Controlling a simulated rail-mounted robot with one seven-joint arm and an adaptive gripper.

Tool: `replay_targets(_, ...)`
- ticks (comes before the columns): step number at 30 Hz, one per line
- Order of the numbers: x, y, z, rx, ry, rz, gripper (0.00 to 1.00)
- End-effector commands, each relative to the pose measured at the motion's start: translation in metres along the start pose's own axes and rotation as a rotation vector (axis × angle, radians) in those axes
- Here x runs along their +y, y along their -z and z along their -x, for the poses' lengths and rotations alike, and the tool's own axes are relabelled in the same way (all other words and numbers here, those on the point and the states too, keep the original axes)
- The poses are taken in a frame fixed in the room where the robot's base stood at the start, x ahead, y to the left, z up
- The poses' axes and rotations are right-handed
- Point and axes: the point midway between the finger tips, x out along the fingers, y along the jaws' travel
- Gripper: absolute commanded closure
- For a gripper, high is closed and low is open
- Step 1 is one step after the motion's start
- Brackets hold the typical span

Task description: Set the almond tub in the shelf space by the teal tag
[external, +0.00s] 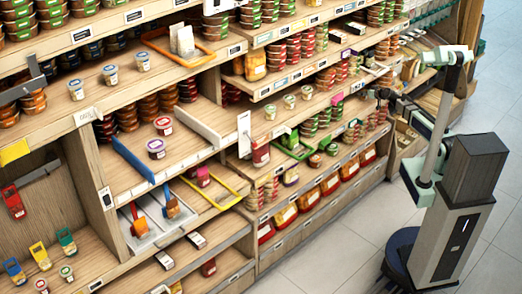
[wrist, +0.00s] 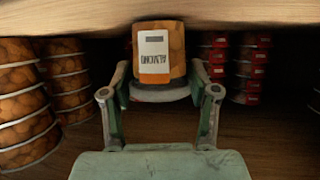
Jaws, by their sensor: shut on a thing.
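The almond tub (wrist: 160,50) is amber-brown with a white label whose lettering reads upside down in the wrist view. My gripper (wrist: 160,88) is shut on it, with one green finger at each side. The tub is close below the wooden shelf board at the top of that view. In the external view my arm reaches to the shelves at the right, and my gripper (external: 380,94) is small and dark there; the held tub cannot be made out. I cannot make out a teal tag for certain in either view.
In the wrist view, stacked amber tubs (wrist: 22,105) stand at left and red-lidded stacks (wrist: 252,70) at right, with bare dark wood between. In the external view, a green tray (external: 291,150) and a pink tag (external: 337,98) are on the middle shelves. The floor (external: 335,245) is clear.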

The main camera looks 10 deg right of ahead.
Motion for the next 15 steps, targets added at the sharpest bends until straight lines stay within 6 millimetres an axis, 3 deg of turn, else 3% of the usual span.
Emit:
replay_targets(11, 0.0001, -0.0039, -0.0016, 0.001, 0.000, 0.000, 0.76)
replay_targets(12, 0.0001, -0.0028, -0.0011, 0.000, 0.000, 0.000, 0.30)
replay_targets(13, 0.0001, -0.0026, -0.0010, 0.000, 0.000, 0.000, 0.19)
replay_targets(15, 0.0001, -0.0025, -0.0010, 0.000, 0.000, 0.000, 0.15)
